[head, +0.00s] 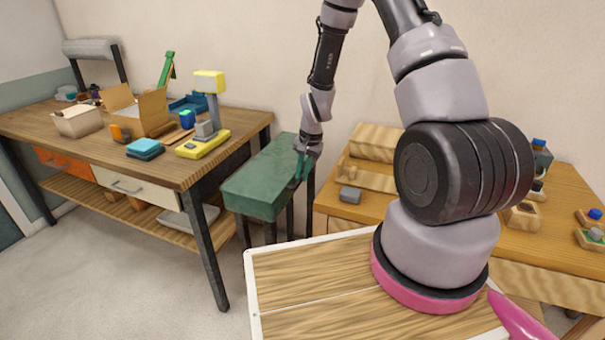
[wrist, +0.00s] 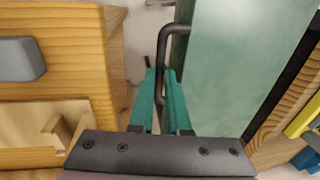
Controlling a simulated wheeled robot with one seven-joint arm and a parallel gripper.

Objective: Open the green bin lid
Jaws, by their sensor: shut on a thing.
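The green bin (head: 247,203) stands between the workbench and the shorter wooden table. Its green lid (head: 262,165) lies flat on top, and no gap shows under it. The lid also fills the upper right of the wrist view (wrist: 245,60). A black bar handle (wrist: 163,58) runs along the lid's edge. My gripper (head: 300,172) is at the bin's right edge. In the wrist view, the green fingers of my gripper (wrist: 161,78) stand on both sides of the handle and are shut on it. The handle is hidden behind my gripper in the head view.
The workbench (head: 40,122) on the left holds a yellow scale-like device (head: 202,145), an open cardboard box (head: 150,112) and small items. The wooden table (head: 335,205) stands close on the right, with a grey block (head: 350,195). Floor (head: 160,265) is clear in front of the workbench.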

